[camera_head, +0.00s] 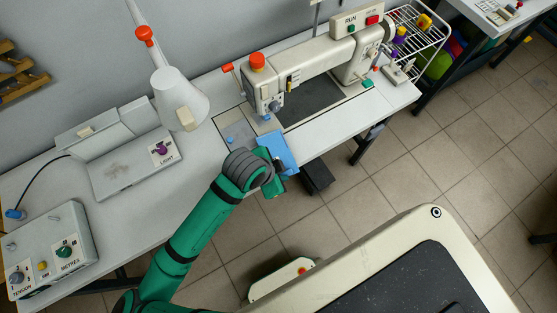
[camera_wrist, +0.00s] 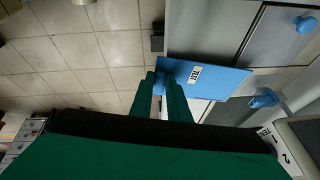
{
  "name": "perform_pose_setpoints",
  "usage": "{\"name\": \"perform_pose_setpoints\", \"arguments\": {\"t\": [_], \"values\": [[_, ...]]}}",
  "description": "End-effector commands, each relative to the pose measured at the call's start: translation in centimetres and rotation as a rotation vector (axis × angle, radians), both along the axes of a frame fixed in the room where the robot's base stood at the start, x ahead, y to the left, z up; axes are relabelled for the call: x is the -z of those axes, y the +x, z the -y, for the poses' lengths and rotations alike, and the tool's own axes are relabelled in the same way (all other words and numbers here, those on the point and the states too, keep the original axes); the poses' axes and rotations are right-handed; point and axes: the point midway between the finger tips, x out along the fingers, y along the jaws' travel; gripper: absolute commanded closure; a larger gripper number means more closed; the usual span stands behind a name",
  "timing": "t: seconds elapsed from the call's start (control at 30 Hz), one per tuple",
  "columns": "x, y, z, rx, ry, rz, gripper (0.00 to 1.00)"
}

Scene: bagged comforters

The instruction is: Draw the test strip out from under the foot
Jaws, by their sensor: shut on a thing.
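The test strip (camera_head: 280,150) is a flat blue piece at the front edge of the sewing table, below the machine head. In the wrist view the strip (camera_wrist: 215,78) carries a white TEST label. My gripper (camera_head: 268,178) is at the strip's near end; in the wrist view its green fingers (camera_wrist: 165,84) are shut on that end. The sewing machine (camera_head: 310,72) stands behind, its head (camera_head: 263,92) above the strip's far end. A blue lever (camera_wrist: 262,98) shows close to the strip's far end. The foot is not clear, so I cannot tell whether the strip still lies under it.
A white lamp (camera_head: 180,95) and a light box (camera_head: 130,168) stand left of the machine. A control box (camera_head: 48,250) is at the table's left end. A dark pedal (camera_head: 317,177) is below the table edge. The tiled floor (camera_head: 400,150) in front is open.

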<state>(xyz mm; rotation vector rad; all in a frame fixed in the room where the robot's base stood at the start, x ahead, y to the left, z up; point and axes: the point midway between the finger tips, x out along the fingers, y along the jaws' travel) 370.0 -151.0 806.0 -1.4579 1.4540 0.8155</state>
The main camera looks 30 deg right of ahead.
Motion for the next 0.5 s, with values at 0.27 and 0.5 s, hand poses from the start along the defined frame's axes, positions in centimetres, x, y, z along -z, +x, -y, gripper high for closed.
{"name": "perform_pose_setpoints", "arguments": {"t": [0.27,0.5], "values": [[-0.07,-0.95,0.07,0.000,-0.001,0.001,1.00],[-0.05,-0.97,0.07,0.000,-0.001,0.000,1.00]]}}
